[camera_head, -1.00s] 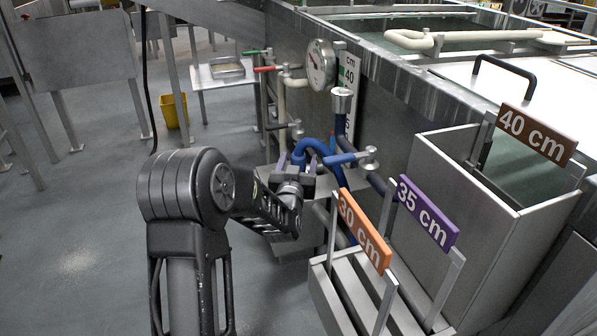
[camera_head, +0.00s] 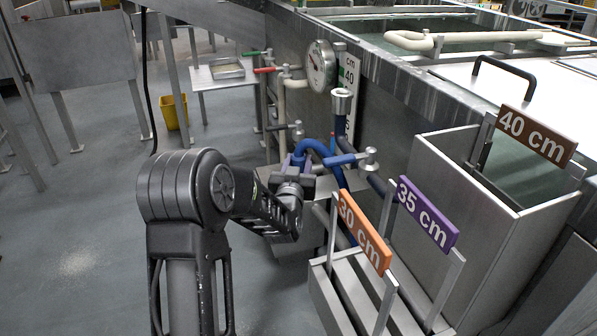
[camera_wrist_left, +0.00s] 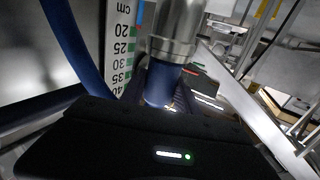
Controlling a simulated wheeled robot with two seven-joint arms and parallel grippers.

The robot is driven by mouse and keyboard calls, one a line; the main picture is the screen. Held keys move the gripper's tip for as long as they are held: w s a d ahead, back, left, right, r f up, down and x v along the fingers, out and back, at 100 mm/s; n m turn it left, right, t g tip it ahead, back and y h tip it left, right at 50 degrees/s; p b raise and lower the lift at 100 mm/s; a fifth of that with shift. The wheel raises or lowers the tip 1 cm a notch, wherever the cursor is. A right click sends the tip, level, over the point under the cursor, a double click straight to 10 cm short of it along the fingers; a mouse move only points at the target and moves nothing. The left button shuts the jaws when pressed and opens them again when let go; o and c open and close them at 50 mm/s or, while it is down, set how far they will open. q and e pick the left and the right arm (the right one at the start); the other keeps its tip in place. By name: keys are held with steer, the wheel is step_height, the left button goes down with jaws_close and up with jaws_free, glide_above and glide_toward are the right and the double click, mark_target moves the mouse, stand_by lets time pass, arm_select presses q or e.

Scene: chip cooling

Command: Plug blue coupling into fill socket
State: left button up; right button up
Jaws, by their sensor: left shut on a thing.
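My left gripper (camera_head: 298,168) is shut on the blue coupling (camera_head: 298,160) at the near end of the arched blue hose (camera_head: 322,148). The left wrist view shows a blue cylindrical part (camera_wrist_left: 160,84) at the jaws, with a silver metal collar (camera_wrist_left: 178,28) in line with it. I cannot tell whether this collar belongs to the coupling or to the fill socket. The fill socket cannot be clearly made out; the gripper and hose cover part of that area. My right gripper is in neither view.
A silver cup-shaped fitting (camera_head: 342,100) and a blue-handled valve (camera_head: 368,158) stand close to the right. A gauge (camera_head: 320,66) and a centimetre scale (camera_head: 349,78) are on the tank side. Orange (camera_head: 364,232) and purple (camera_head: 428,214) signs stand in front. Open floor lies left.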

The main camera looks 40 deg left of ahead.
arm_select(q)
jaws_close()
steer(key=shift+r, duration=0.15)
step_height(320, 180, up, 18)
steer(key=p, duration=0.5)
stand_by(0.9)
